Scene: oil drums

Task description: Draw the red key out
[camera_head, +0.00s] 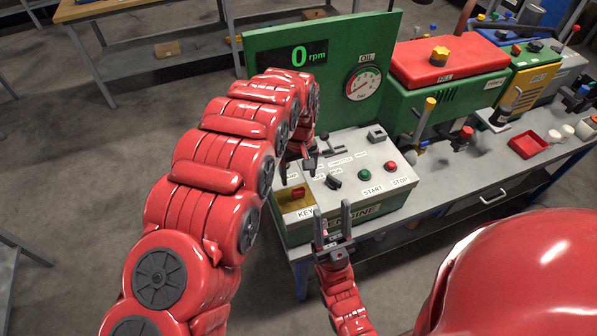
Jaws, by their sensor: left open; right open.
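The red key (298,192) sits on a yellow plate at the front left corner of the engine control box (345,222), above the KEY label (305,214). My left gripper (299,166) is open, just behind the key in the picture, over the box's top. My arm partly hides it, and I cannot tell its height above the panel. My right gripper (332,213) is open and empty, fingers pointing up in the picture, at the box's front edge to the right of the key. Neither gripper holds the key.
The panel has a green START button (364,174), a red STOP button (391,167), a black knob (333,182) and levers. Behind stands a green board with an rpm display (292,56) reading 0 and an oil gauge (363,83). A red-topped green tank (448,62) stands right.

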